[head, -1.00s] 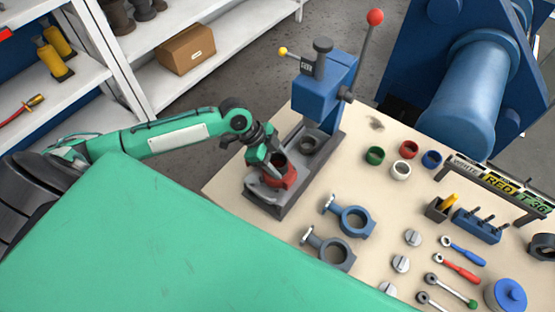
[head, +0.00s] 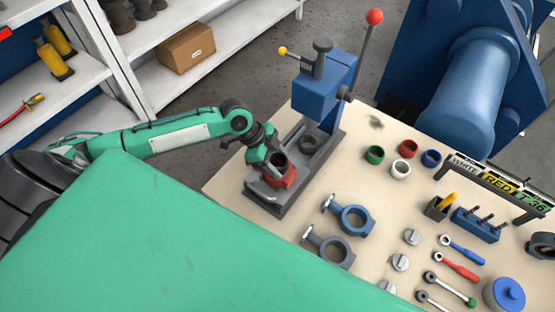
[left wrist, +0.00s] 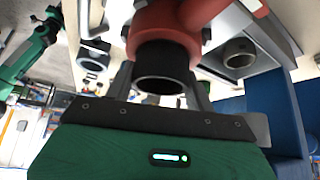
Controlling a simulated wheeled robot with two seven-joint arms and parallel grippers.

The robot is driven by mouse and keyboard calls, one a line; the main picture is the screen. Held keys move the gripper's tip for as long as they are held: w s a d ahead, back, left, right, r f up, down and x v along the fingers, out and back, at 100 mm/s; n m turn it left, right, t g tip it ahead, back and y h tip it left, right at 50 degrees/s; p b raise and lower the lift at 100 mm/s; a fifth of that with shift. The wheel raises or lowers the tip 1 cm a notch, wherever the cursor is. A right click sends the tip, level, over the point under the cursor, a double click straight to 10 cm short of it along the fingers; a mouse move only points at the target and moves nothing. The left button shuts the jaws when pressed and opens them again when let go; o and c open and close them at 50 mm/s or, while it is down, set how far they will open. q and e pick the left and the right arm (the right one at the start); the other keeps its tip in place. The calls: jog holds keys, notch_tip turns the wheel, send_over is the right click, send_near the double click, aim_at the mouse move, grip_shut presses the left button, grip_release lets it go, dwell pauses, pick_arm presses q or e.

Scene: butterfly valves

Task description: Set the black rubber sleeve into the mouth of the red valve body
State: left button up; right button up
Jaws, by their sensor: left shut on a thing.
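The red valve body (head: 286,178) sits in the grey cradle at the near end of the press base. It also shows in the left wrist view (left wrist: 170,27), with its mouth toward the camera. My left gripper (head: 270,158) reaches down to this mouth. In the left wrist view, my left gripper (left wrist: 160,88) is shut on the black rubber sleeve (left wrist: 160,62), which is between its fingers. The sleeve is right at the mouth, in line with it. I cannot tell how deep it sits. My right gripper is not in view.
A blue press (head: 322,85) with a red-knobbed lever (head: 375,17) stands just behind the valve body. Coloured sleeves (head: 400,168), wrenches (head: 458,267) and a sign rack (head: 492,187) are farther right.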

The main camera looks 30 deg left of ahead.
pick_arm(q)
jog(key=shift+s+f, duration=0.15)
jog(key=shift+f, duration=0.3)
jog(key=shift+s+f, duration=0.15)
jog(key=shift+f, duration=0.05)
jog(key=o, duration=1.1)
jog(key=shift+f, duration=0.15)
jog(key=shift+c, duration=0.2)
notch_tip(320, 180, up, 8)
jog(key=p, duration=0.6)
jog(key=shift+w, duration=0.25)
